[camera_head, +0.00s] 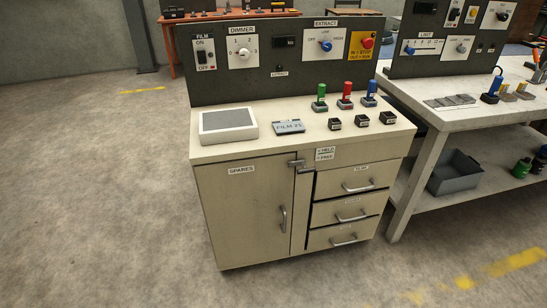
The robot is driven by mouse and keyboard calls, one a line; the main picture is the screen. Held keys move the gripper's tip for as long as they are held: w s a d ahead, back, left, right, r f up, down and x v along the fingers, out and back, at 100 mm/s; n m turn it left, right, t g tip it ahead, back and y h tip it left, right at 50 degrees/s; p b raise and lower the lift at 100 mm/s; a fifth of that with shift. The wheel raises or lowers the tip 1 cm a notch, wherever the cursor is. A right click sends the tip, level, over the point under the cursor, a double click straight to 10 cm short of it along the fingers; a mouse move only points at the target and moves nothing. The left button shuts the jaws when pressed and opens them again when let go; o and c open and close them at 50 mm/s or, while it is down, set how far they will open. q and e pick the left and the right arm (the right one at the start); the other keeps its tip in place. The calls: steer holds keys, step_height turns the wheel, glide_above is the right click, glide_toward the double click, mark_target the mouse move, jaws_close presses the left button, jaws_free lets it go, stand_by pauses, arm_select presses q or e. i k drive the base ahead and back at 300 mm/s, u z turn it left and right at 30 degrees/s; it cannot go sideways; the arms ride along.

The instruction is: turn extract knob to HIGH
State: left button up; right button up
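The extract knob (326,46) is a blue round knob on a white plate under the EXTRACT label (326,23). The plate sits on the dark upright panel (210,86) at the back of the cream cabinet. LOW is printed above the knob and HIGH to its right. The knob's pointer is too small to read surely. A small EXTRACT lamp (280,68) and a dark display (285,42) are left of the plate. Neither of my grippers shows in the head view.
Green, red and blue handled stamps (345,97), small black blocks (361,121), a FILM 21 box (289,127) and a grey pad (228,119) stand on the cabinet top (262,145). A red stop button (368,43) is right of the knob. A second bench (450,115) adjoins at right.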

mark_target(326, 46)
steer(key=z, duration=0.75)
steer(key=i, duration=1.2)
steer(key=u, duration=0.45)
